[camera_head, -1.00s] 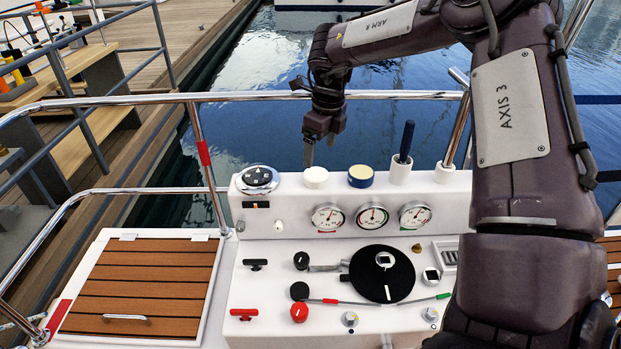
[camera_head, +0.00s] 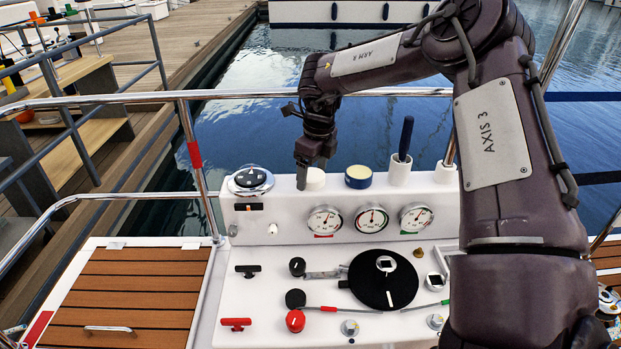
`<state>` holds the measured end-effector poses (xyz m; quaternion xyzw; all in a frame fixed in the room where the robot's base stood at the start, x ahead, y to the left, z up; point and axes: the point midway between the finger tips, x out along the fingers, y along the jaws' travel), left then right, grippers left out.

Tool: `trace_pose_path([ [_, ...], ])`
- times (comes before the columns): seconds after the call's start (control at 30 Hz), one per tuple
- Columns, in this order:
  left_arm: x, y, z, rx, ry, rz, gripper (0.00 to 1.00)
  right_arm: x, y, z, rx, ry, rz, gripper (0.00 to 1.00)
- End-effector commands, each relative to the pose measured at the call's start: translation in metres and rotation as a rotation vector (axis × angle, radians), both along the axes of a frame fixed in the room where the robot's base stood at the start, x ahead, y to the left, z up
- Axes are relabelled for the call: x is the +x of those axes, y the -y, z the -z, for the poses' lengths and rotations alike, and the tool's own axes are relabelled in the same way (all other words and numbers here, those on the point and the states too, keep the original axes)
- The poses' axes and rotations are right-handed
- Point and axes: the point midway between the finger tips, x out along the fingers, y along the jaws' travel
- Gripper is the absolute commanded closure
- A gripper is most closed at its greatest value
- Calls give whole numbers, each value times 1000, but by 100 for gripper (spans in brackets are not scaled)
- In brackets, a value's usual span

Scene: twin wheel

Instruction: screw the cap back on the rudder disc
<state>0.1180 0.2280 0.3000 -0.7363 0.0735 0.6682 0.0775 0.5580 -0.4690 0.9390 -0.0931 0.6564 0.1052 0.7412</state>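The rudder disc (camera_head: 372,288) is a flat black disc on the white console, with a white line and a small square fitting on it. A small brass, cone-shaped piece (camera_head: 418,253) sits on the panel just beyond its right edge. A round cream-white cap (camera_head: 316,180) stands on the console's top ledge. I cannot tell which piece is the disc's cap. My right gripper (camera_head: 311,177) points down at the cream cap, one finger close to its left side and the other partly behind it. It looks open; contact cannot be judged. My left gripper is not in view.
A blue tin with a cream lid (camera_head: 359,177) and a white holder with a dark blue handle (camera_head: 400,173) stand right of the cream cap. Gauges line the front below. A chrome rail (camera_head: 240,95) crosses behind.

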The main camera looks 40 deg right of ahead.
Motion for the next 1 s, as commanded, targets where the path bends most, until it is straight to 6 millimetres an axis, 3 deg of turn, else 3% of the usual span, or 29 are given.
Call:
trace_pose_path([
  [0.03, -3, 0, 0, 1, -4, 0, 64, 0, 0, 0, 0, 0, 0, 30],
  [0.3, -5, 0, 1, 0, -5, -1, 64, 0, 0, 0, 0, 0, 0, 62],
  [0.47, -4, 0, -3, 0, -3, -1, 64, 0, 0, -4, 0, 0, 0, 62],
  [1.0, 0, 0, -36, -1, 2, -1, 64, 0, 0, -48, 0, 1, 0, 62],
])
